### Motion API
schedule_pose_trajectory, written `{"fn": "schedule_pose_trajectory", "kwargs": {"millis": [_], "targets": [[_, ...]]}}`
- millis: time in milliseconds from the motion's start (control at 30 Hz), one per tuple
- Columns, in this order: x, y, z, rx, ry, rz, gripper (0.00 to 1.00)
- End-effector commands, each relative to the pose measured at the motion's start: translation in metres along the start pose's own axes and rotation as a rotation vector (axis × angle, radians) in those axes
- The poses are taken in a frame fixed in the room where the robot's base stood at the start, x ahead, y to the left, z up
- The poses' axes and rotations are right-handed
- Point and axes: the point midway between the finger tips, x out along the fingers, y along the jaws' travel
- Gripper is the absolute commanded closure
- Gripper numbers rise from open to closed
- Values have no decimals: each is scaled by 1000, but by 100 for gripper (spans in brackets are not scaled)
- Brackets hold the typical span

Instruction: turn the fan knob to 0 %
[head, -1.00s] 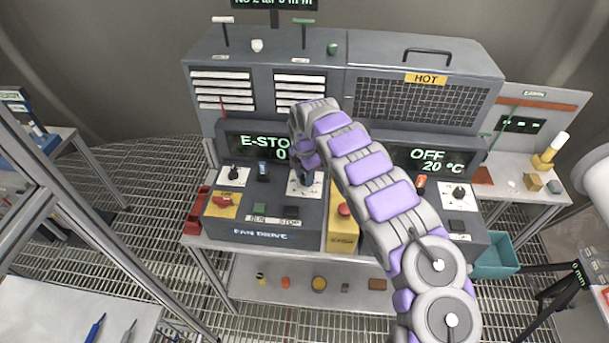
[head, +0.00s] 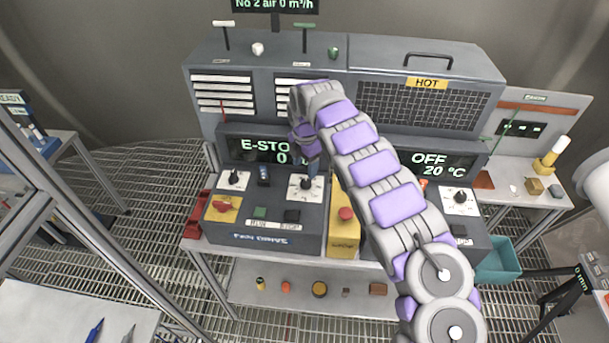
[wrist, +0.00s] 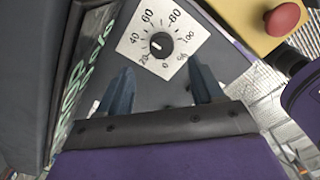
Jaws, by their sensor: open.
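The fan knob (wrist: 160,43) is a small black round knob on a white square dial plate (wrist: 135,45). The scale has 0, 20, 40, 60, 80 and 100. A pale mark on the knob faces roughly the 20–40 side; the exact reading is hard to tell. My gripper (wrist: 161,78) is open and empty, its two dark fingers apart and pointing at the dial, with the knob between and beyond their tips. In the head view my gripper (head: 308,172) hangs over the white dial plate (head: 296,194) and partly hides it.
A red mushroom button (head: 345,213) on a yellow box stands just right of the dial. The display behind reads E-STO, partly hidden by my arm.

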Motion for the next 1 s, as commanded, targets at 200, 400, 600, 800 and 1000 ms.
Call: {"fn": "schedule_pose_trajectory", "kwargs": {"millis": [200,400,600,800,1000], "targets": [[-46,3,0,-1,-2,6,33],[-76,3,-1,-2,-2,3,33],[-99,3,-1,-1,-2,1,33],[-106,3,-1,-1,-3,3,33],[-106,2,0,0,-3,1,33]]}}
